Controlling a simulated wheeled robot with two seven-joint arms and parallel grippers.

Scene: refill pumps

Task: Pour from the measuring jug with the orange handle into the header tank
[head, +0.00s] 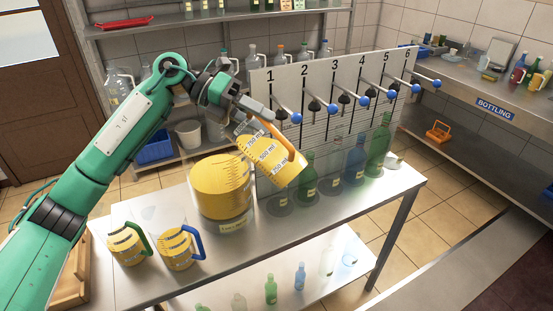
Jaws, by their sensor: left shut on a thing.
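The measuring jug with the orange handle (268,163) is held in the air, tilted far over, its mouth end to the upper left and its base to the lower right. It shows yellow-orange contents and volume marks. My left gripper (268,128) is shut on its orange handle (285,136). The header tank (222,188), a wide clear cylinder with yellow contents, stands on the steel table, left of and below the jug. The jug's mouth is near the tank's upper right; I cannot see a stream. My right gripper is not in view.
A jug with a green handle (127,244) and one with a blue handle (180,248) stand on the table (240,262) at front left. The numbered panel (325,85) with blue-knobbed levers stands behind. Several bottles (355,160) stand below it, right of the jug.

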